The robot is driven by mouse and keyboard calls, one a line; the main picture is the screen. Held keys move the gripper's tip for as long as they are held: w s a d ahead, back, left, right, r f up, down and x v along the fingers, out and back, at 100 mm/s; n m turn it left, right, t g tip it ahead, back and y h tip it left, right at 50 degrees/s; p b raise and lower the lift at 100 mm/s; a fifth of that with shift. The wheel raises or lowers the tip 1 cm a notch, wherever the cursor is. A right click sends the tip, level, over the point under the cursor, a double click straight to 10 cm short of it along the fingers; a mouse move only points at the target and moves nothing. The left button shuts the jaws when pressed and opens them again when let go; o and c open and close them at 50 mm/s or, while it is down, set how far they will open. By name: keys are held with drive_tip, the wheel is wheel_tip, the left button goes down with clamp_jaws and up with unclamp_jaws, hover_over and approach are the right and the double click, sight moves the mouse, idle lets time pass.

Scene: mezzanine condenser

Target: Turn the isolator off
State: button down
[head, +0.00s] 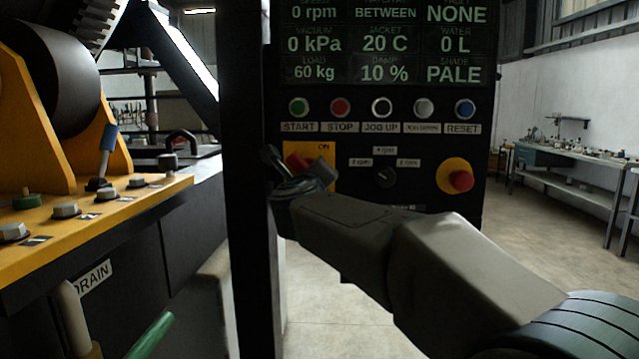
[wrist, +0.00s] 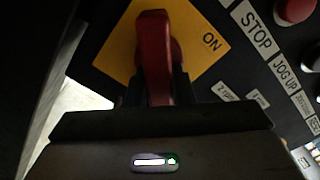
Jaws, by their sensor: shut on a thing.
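The isolator is a red handle on a yellow plate (head: 322,151) marked ON, at the lower left of the black control panel. In the head view the red handle (head: 297,161) is partly hidden behind my gripper (head: 283,172). In the wrist view the red handle (wrist: 154,55) stands in front of the yellow plate (wrist: 203,22), its top toward the picture's upper edge. My gripper (wrist: 155,92) is shut on the lower part of the handle, one finger on each side. The ON label shows to the right of the handle.
The panel has START, STOP, JOG UP and RESET buttons, a small selector knob (head: 385,177) and a red emergency stop (head: 460,181) to the right. A dark post (head: 246,90) stands close left of my gripper. A workbench (head: 570,160) stands far right.

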drive_tip(key=shift+a+r, duration=0.15)
drive_tip(key=shift+r, duration=0.1)
drive_tip(key=c, duration=1.2)
unclamp_jaws()
drive_tip(key=shift+a, duration=0.1)
drive_tip(key=shift+c, duration=0.2)
drive_tip(key=shift+f, duration=0.15)
drive_tip(key=s, duration=1.3)
drive_tip(key=shift+s, duration=0.4)
